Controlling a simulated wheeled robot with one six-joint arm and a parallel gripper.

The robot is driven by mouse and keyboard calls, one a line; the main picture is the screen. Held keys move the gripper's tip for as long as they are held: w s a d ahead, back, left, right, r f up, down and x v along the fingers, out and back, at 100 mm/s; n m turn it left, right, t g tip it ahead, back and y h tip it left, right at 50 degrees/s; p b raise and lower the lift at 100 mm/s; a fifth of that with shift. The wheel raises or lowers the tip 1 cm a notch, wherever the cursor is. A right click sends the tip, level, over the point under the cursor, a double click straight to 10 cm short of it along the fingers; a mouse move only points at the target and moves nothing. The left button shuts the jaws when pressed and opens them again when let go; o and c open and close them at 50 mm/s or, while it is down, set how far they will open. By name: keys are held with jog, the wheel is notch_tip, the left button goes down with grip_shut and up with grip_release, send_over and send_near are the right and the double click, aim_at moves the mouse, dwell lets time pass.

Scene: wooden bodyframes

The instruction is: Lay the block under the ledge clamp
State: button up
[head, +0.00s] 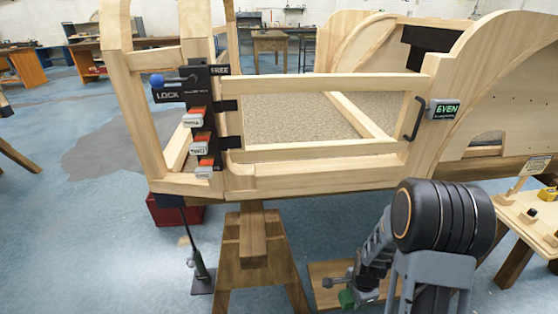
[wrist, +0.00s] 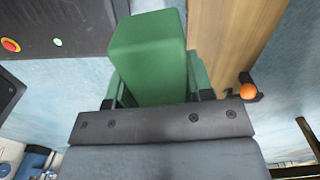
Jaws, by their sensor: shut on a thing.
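My gripper (wrist: 155,92) is shut on a green block (wrist: 148,50), which sticks out beyond the dark wrist plate in the wrist view. In the head view my gripper (head: 350,290) is low at the front, right of the sawhorse, with a small bit of green block (head: 347,298) showing. A wooden board (wrist: 235,40) lies beyond the block in the wrist view, with a dark fitting carrying an orange knob (wrist: 248,91) at its edge. I cannot tell whether this fitting is the ledge clamp. The block appears apart from the knob.
A wooden bodyframe (head: 325,152) rests on a sawhorse (head: 255,250). It carries a lever with a blue knob (head: 157,81), orange-and-white toggle clamps (head: 198,145) and an EVEN sign (head: 444,109). A small table (head: 525,215) stands at the right. A red box (head: 165,210) is on the floor.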

jog(key=w+a+r+n, duration=0.7)
jog(key=w+r+n, duration=0.3)
jog(key=n, duration=0.6)
notch_tip(320, 180, up, 19)
jog(key=s+p, duration=0.1)
jog(key=p, duration=2.8)
jog(key=shift+f, duration=0.15)
jog(key=shift+d+f, duration=0.1)
